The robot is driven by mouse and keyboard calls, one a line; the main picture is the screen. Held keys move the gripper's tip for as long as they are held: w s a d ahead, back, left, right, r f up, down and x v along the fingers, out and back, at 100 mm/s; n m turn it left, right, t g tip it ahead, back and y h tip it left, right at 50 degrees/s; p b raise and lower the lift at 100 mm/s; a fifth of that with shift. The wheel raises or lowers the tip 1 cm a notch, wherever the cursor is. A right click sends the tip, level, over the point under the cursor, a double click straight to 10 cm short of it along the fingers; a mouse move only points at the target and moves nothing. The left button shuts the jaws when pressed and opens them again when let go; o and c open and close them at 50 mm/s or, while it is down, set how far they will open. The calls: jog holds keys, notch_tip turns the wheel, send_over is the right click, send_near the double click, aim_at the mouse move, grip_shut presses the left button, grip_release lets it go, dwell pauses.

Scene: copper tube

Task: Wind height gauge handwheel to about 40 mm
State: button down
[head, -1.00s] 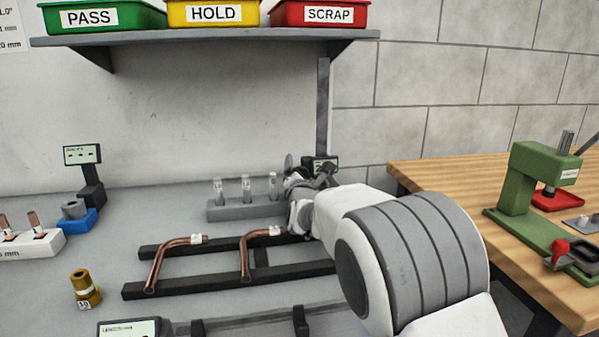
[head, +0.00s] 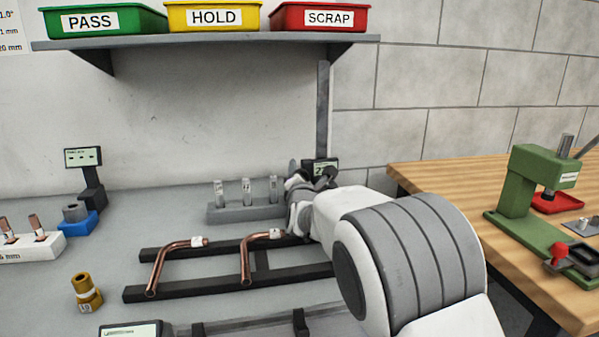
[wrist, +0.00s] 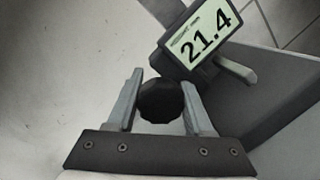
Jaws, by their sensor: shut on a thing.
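The dark round handwheel knob (wrist: 162,101) sits between my fingers in the wrist view. My gripper (wrist: 163,98) is shut on this knob, one finger on each side. In the head view my gripper is at the gauge, largely hidden by my own wrist.
A grey block with several pale pins (head: 246,212) stands just left of my gripper. Two bent copper tubes (head: 166,260) lie on dark rails (head: 205,286) in front. A shelf (head: 210,48) with green, yellow and red bins is above. A green press (head: 535,195) stands on the right wooden bench.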

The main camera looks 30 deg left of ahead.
jog(key=m+p, duration=0.1)
jog(key=m, duration=0.2)
jog(key=shift+p, duration=0.3)
jog(key=m+g, duration=0.1)
jog(key=m, duration=0.2)
jog(key=shift+f, duration=0.15)
jog(key=m+g, duration=0.1)
jog(key=m, duration=0.3)
jog(key=shift+f, duration=0.1)
jog(key=shift+s+a+m+y+b, duration=0.1)
jog(key=shift+m+y+b, duration=0.2)
jog(key=shift+m+b, duration=0.65)
jog(key=shift+m, duration=0.35)
jog(key=shift+c, duration=1.6)
grip_release()
